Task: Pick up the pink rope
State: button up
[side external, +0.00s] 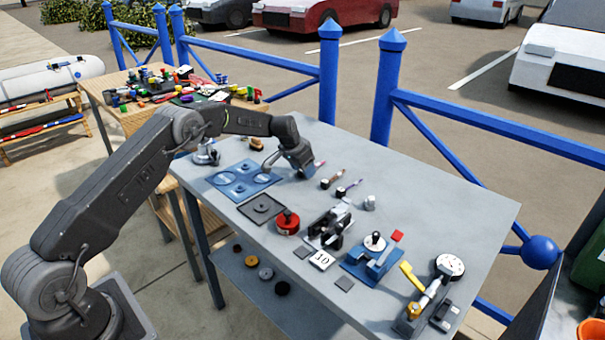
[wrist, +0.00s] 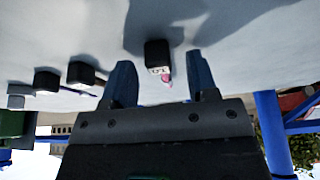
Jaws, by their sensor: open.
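The pink rope (side external: 320,164) is a short, small piece on the grey table, just right of my gripper (side external: 304,172) in the side view. In the wrist view its pink end (wrist: 166,78) shows beside a black block (wrist: 157,52) marked with a number. The rest of the rope is hidden or too small to make out. My gripper (wrist: 163,80) is open and empty, with one blue-grey finger on each side of the block and pink end in the picture. I cannot tell how far above the table the fingertips are.
More dark blocks with cords (wrist: 82,72) lie to the left in the wrist view. Near my gripper are a blue plate (side external: 243,178) and a grey cylinder (side external: 370,203). A red round part (side external: 288,221) and gauges stand toward the front. The table's back right is clear.

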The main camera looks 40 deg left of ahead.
jog(key=shift+c, duration=0.5)
grip_shut()
